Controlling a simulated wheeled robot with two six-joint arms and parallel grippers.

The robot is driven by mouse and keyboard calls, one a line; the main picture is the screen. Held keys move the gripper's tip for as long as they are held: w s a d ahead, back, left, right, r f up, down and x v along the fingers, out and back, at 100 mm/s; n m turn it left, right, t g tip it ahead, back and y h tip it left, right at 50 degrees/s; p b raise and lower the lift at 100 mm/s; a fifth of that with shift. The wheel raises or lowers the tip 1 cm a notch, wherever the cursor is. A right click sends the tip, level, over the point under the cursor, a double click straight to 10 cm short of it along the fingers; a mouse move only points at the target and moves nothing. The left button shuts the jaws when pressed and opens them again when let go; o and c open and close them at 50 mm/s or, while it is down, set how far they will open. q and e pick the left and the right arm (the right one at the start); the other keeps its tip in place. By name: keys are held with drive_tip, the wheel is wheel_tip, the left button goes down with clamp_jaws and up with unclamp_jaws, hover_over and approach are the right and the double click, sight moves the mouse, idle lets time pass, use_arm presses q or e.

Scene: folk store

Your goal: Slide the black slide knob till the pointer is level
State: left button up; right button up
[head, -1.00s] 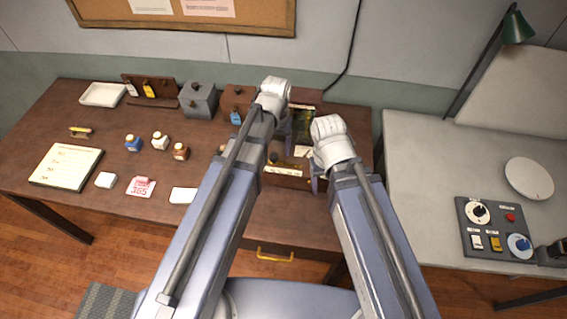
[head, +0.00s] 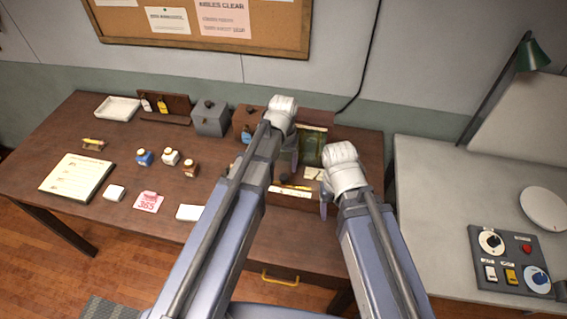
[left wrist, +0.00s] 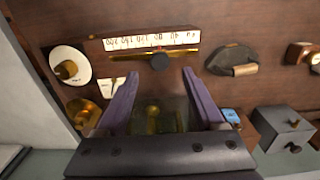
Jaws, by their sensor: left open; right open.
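The scale also shows in the head view (head: 290,192). A small white card with a dark mark (left wrist: 117,84) lies beside the left finger; I cannot tell whether this is the pointer. My left gripper (left wrist: 161,78) is open over the device, its purple fingers apart and the knob ahead of them, untouched. My right gripper (head: 325,204) is open at the device's right; its fingers are mostly hidden by its wrist.
A green panel (head: 312,148) stands at the device's back. A grey box (head: 210,120), small bottles (head: 171,156) and cards lie to the left on the brown table (head: 120,150). The grey table at right holds a control panel (head: 506,262).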

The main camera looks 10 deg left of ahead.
sight(283, 177)
use_arm(q)
wheel_tip(283, 177, down, 7)
drive_tip(key=b, duration=0.5)
drive_tip(key=shift+r+b, duration=0.2)
drive_tip(key=shift+b, duration=0.2)
drive_tip(key=shift+r, duration=0.15)
drive_tip(key=c, duration=0.9)
